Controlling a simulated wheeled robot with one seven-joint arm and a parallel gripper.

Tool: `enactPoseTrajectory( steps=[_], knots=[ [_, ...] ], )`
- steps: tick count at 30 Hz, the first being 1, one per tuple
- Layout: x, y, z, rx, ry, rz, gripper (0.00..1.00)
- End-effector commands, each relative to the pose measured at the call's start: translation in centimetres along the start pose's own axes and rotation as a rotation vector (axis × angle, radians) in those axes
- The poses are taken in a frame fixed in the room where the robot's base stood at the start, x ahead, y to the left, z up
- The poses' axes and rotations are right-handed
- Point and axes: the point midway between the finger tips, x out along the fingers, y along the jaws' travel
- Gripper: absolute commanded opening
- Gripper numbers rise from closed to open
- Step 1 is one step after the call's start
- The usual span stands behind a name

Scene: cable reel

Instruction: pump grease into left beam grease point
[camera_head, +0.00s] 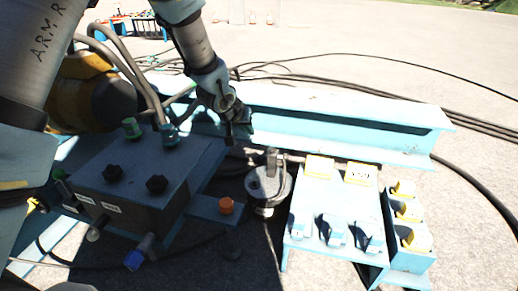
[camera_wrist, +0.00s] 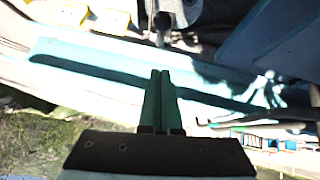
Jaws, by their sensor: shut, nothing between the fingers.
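My gripper (camera_head: 238,136) hangs from the upper middle of the head view, close to the near side of the light-blue beam (camera_head: 345,112). In the wrist view its two slim dark-green fingers (camera_wrist: 161,76) lie together with nothing between them. A round grey device with an upright post (camera_head: 268,184) stands just below and right of my gripper, apart from it. An orange cap (camera_head: 226,205) sits on a blue plate at lower left of the device. I cannot tell which part is the left beam grease point.
A dark box (camera_head: 140,190) with black knobs and cable fittings stands left. A light-blue panel (camera_head: 330,205) with switches and yellow labels stands right, beside a rack (camera_head: 410,225) of yellow-topped parts. Black cables (camera_head: 400,85) lie behind the beam. Open pavement lies beyond.

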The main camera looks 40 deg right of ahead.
Motion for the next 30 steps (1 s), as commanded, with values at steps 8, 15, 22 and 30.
enactPoseTrajectory(
  steps=[8, 15, 22, 30],
  knots=[
    [2.5, 0.0, 0.2, 0.000, -0.001, 0.000, 0.00],
    [7.5, 0.0, 0.2, 0.001, 0.000, 0.001, 0.00],
    [11.3, 0.1, 1.3, 0.003, -0.002, 0.001, 0.00],
    [12.8, 0.0, 2.7, 0.000, 0.000, 0.000, 0.00]
  ],
)
